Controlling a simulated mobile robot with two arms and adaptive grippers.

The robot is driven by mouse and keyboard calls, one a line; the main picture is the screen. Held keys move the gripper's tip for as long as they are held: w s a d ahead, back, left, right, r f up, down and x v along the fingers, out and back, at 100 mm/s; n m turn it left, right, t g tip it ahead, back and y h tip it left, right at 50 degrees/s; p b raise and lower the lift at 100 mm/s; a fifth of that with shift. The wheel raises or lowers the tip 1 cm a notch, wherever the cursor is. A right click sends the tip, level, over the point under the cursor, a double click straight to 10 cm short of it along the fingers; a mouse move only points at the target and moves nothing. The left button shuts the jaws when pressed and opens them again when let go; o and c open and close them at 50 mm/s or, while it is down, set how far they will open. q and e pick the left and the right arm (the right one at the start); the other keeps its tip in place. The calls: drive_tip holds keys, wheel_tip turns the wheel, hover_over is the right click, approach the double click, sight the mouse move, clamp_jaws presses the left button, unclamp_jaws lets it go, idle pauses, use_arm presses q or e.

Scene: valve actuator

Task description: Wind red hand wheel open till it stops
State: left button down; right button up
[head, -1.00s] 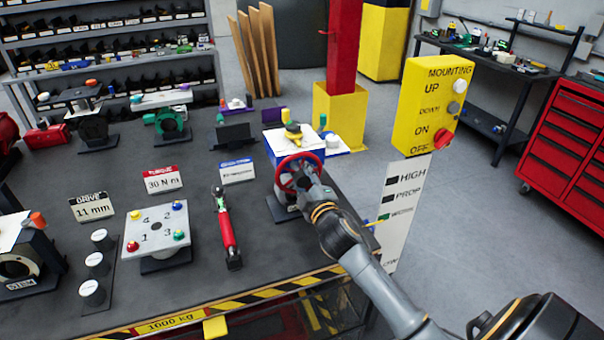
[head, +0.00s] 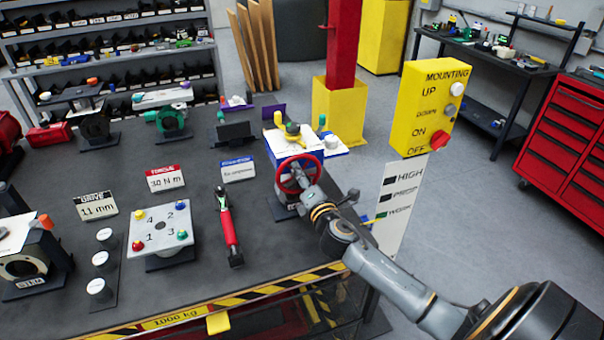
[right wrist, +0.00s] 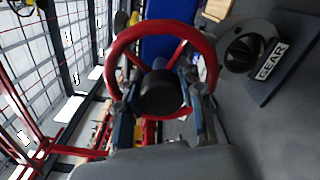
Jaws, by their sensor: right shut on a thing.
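The red hand wheel (head: 283,186) stands upright on the front of the blue and white valve actuator (head: 292,145) near the table's right edge. My right gripper (head: 298,180) reaches it from the front right and covers part of its face. In the right wrist view, the red rim (right wrist: 160,27) and the dark hub (right wrist: 160,93) lie straight ahead. The fingers of my right gripper (right wrist: 162,103) are at the two sides of the wheel around the hub, shut on the wheel. My left gripper is not in view.
A yellow control box (head: 428,108) stands right of the actuator, above a white HIGH/PROP/WORK panel (head: 397,205). A red-handled tool (head: 229,225) and a numbered plate (head: 159,230) lie left on the dark table. A block marked GEAR (right wrist: 273,60) shows in the right wrist view.

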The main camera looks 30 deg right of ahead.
drive_tip(key=n+p, duration=0.1)
drive_tip(key=n, duration=0.2)
drive_tip(key=n+p, duration=0.1)
drive_tip(key=n, duration=0.2)
drive_tip(key=shift+r+n+p, duration=0.2)
drive_tip(key=shift+n+p, duration=0.1)
drive_tip(key=shift+p, duration=0.05)
drive_tip(key=n+p, duration=0.1)
drive_tip(key=n, duration=0.1)
drive_tip(key=shift+a+n, duration=0.1)
drive_tip(key=shift+n, duration=0.2)
drive_tip(key=shift+f+n+p, duration=0.1)
drive_tip(key=shift+n+p, duration=0.65)
drive_tip(key=shift+n, duration=0.95)
drive_tip(key=o, duration=0.9)
drive_tip(key=shift+w, duration=0.1)
drive_tip(key=shift+s+a, duration=0.1)
drive_tip(key=shift+s, duration=0.1)
drive_tip(key=v, duration=1.1)
drive_tip(key=shift+s, duration=0.3)
